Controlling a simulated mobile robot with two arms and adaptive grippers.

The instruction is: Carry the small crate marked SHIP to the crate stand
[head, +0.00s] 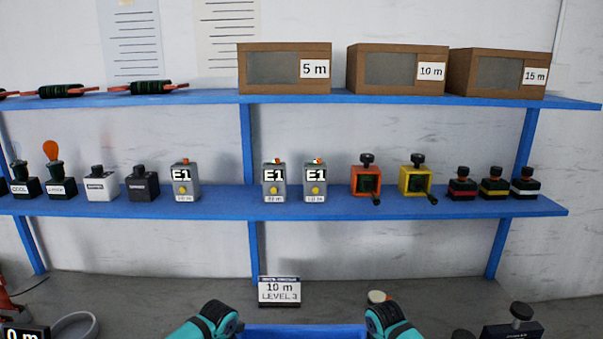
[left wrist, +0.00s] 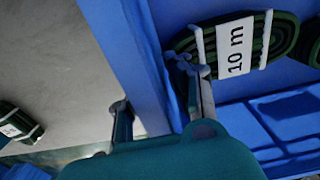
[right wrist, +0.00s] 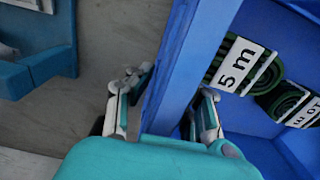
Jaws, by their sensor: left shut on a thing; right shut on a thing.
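A blue crate (head: 305,331) shows only as a strip of its rim at the bottom edge of the head view, between my two arms. My left gripper (left wrist: 160,98) is shut on one of its walls (left wrist: 130,50). A dark green coil labelled 10 m (left wrist: 280,42) lies inside next to that wall. My right gripper (right wrist: 168,98) is shut on another wall (right wrist: 190,50), with a coil labelled 5 m (right wrist: 222,68) and a second coil (right wrist: 285,102) inside. No SHIP marking is visible. I cannot pick out the crate stand or tell the crate's height.
A blue two-level shelf (head: 350,201) stands ahead, with cardboard boxes (head: 285,70) above and several small devices (head: 185,181) below. A 10 m LEVEL 3 sign (head: 279,291) stands on the grey surface in front. A dark device (head: 512,328) is at lower right, a grey ring (head: 75,325) at lower left.

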